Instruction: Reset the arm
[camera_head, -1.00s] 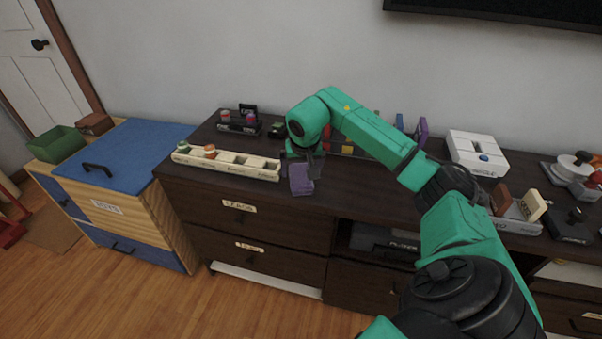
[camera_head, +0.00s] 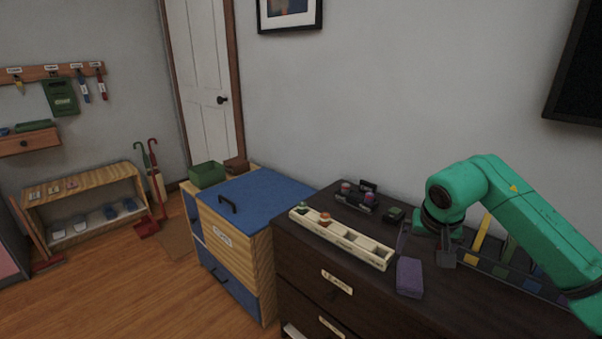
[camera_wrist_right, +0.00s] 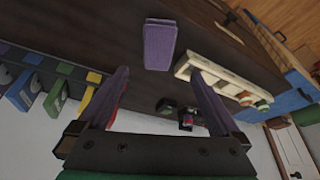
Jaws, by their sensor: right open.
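My right arm comes in from the right in the head view. Its right gripper (camera_head: 425,248) is open and empty, pointing down over the dark dresser top. A purple block (camera_head: 409,277) sits on the dresser just in front of the gripper. In the right wrist view the two fingers stand wide apart, and the purple block (camera_wrist_right: 160,45) lies beyond the fingertips, apart from them. My left gripper is not in view.
A cream compartment tray (camera_head: 382,257) with small items lies left of the gripper on the dresser (camera_head: 300,262). A small black holder (camera_head: 357,200) stands behind it. Coloured upright pieces (camera_head: 481,240) are close by the arm. A blue-topped cabinet (camera_head: 265,192) adjoins the dresser.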

